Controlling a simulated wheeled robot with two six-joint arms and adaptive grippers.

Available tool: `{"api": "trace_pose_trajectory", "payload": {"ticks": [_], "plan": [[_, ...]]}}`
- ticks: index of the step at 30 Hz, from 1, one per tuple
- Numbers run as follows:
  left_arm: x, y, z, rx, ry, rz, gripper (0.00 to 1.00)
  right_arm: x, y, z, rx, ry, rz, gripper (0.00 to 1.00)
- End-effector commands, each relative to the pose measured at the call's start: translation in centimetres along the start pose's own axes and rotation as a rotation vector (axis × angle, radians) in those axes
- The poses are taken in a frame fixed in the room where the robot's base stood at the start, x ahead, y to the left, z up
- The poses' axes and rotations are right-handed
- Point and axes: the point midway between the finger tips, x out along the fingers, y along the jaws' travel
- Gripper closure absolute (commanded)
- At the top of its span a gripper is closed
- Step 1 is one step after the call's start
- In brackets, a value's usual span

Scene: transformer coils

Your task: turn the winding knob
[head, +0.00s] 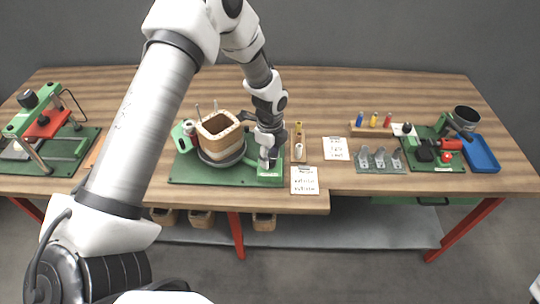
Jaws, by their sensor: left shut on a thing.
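The winding machine sits on a green base plate (190,170) left of the table's middle. It carries a square wooden coil former (220,134) on a round dark plate. A green housing (270,175) stands at its right front, under my left gripper. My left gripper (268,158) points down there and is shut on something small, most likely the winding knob. The fingers hide the knob, so I cannot see its shape or angle. My right gripper is not in view.
White cards (305,181) lie right of the machine. A wooden rack with coloured spools (373,124) and a blue tray (481,153) are further right. A green and red press (45,125) stands at the left. Bare table lies behind the machine.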

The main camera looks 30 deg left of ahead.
Motion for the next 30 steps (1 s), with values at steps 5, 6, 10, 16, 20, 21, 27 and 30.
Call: {"api": "trace_pose_trajectory", "payload": {"ticks": [5, 6, 10, 16, 20, 21, 27, 30], "plan": [[-0.05, -0.06, 0.02, 0.034, 0.000, -0.002, 0.93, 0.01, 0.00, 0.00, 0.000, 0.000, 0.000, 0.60], [-0.05, -0.06, 0.02, 0.038, 0.000, -0.002, 0.93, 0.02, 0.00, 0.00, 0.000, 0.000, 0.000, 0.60], [-0.06, -0.07, 0.02, 0.050, 0.000, -0.002, 0.93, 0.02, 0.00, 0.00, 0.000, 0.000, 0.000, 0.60], [-0.06, -0.07, 0.02, 0.057, 0.000, -0.002, 0.93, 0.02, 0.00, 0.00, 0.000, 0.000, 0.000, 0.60], [-0.06, -0.08, 0.02, 0.056, 0.000, -0.002, 0.93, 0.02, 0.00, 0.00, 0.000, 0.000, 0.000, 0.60], [-0.06, -0.08, 0.02, 0.056, 0.000, -0.002, 0.93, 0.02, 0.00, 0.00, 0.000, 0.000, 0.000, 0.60], [-0.07, -0.09, 0.02, 0.055, 0.000, -0.003, 0.93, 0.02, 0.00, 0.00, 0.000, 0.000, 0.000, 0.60], [-0.07, -0.09, 0.02, 0.055, 0.000, -0.003, 0.93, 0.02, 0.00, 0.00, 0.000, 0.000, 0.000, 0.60]]}}
